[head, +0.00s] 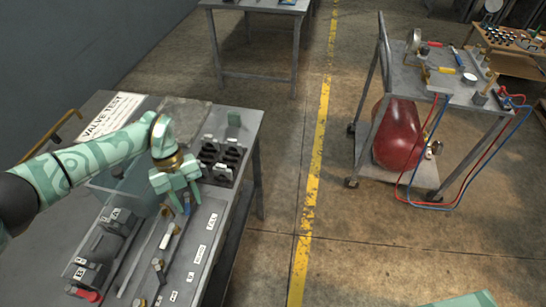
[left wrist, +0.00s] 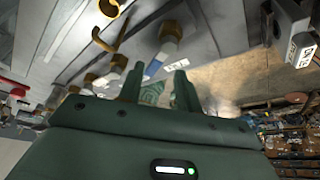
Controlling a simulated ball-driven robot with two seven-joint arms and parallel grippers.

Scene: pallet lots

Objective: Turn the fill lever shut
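The valve panel (head: 208,245) lies on the bench at the left, with a FILL label (head: 212,221) near its far end. A blue-ended lever (head: 186,204) stands at that end, beside the label, and looks like the fill lever. Its blue part also shows in the left wrist view (left wrist: 153,67). My left gripper (head: 180,203) is over this lever, with its fingers pointing down and spread apart. In the left wrist view the fingertips (left wrist: 157,80) are apart and the blue part lies just beyond them. I cannot tell whether they touch it.
More levers (head: 158,266) and labels line the panel towards me. Valve blocks A and B (head: 108,236) stand left of it. A dark rack (head: 222,158) stands beyond it. A VALVE TEST sheet (head: 113,116) lies behind my arm. A cart (head: 402,172) with a red tank stands right.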

